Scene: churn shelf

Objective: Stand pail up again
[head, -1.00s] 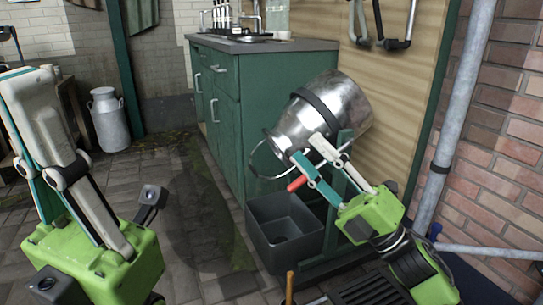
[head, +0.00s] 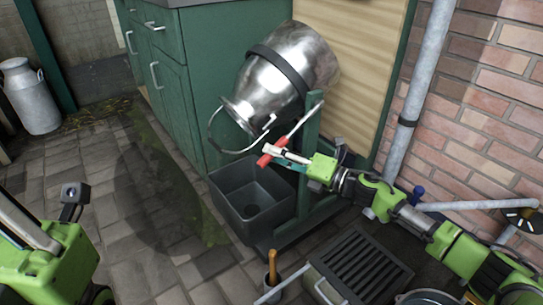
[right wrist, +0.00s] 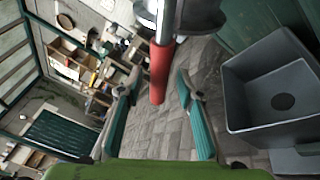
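The pail (head: 290,68) is a shiny metal churn with a dark band. It hangs tilted in a green stand (head: 311,135), its mouth low toward the left over a grey basin (head: 222,182). A lever with a red handle (head: 264,160) sticks out by the stand; it also shows in the right wrist view (right wrist: 158,72). My right gripper (head: 274,151) is at this handle. In the right wrist view its fingers (right wrist: 158,82) are apart, one each side of the handle with gaps. My left gripper (head: 22,225) is only partly in view at the left edge; its fingertips are out of frame.
A green cabinet (head: 190,75) stands behind the basin. A brick wall (head: 480,110) and grey pipe (head: 418,80) bound the right side. A floor grate (head: 357,275) and a pot with a wooden handle (head: 272,268) lie in front. Paving at left is clear.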

